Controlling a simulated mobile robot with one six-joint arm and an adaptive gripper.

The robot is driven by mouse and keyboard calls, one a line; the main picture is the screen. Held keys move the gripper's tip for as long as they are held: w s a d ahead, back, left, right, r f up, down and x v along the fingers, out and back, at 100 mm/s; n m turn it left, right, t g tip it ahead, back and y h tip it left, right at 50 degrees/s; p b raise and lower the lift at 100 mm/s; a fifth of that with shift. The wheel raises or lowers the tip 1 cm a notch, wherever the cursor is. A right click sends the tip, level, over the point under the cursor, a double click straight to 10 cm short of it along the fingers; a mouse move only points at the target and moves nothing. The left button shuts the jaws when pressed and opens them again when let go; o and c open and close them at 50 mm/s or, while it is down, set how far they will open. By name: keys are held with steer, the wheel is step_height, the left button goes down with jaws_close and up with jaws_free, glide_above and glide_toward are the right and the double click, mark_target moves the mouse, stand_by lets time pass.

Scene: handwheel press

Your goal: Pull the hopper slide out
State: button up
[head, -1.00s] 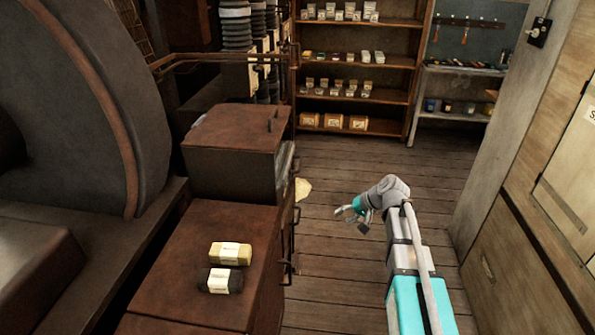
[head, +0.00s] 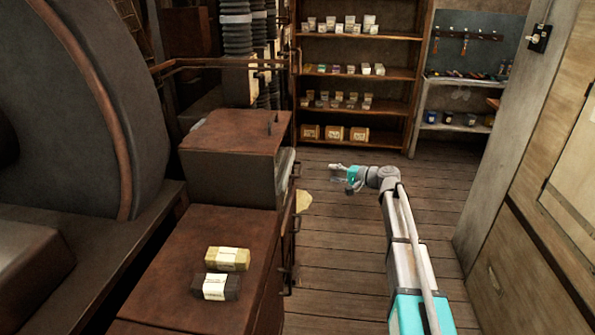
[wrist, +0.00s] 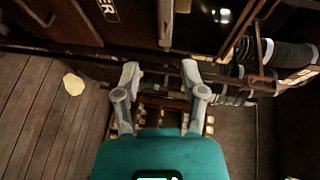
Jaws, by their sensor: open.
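The hopper (head: 235,160) is a brown, rusty box with a hinged-looking lid and handle, at centre left in the head view. Dark handles (head: 297,170) stick out along its right side; I cannot tell which one belongs to the slide. My gripper (head: 335,172) is to the right of the hopper, over the floor, apart from it. In the wrist view my gripper (wrist: 161,78) is open and empty, its fingers spread. A dark cabinet front (wrist: 75,22) with a partly visible label ending "ER" and an upright bar (wrist: 165,22) lie beyond the fingertips.
Two wrapped blocks, yellow (head: 228,258) and dark (head: 215,287), lie on the brown cabinet top. A pale yellow patch (head: 304,201) is on the floor by the cabinet. Shelves (head: 352,88) stand at the back. The plank floor (head: 425,205) is clear right of the hopper.

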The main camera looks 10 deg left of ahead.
mark_target(300, 168)
steer(key=shift+a, duration=0.1)
steer(key=b+x, duration=0.2)
steer(key=x, duration=1.1)
steer(key=shift+w+a+f+b, duration=0.15)
steer(key=shift+a+b, duration=0.1)
steer(key=shift+b, duration=0.05)
steer(key=shift+c, duration=0.3)
jaws_close()
steer(key=shift+a, duration=0.25)
steer(key=shift+d, duration=0.15)
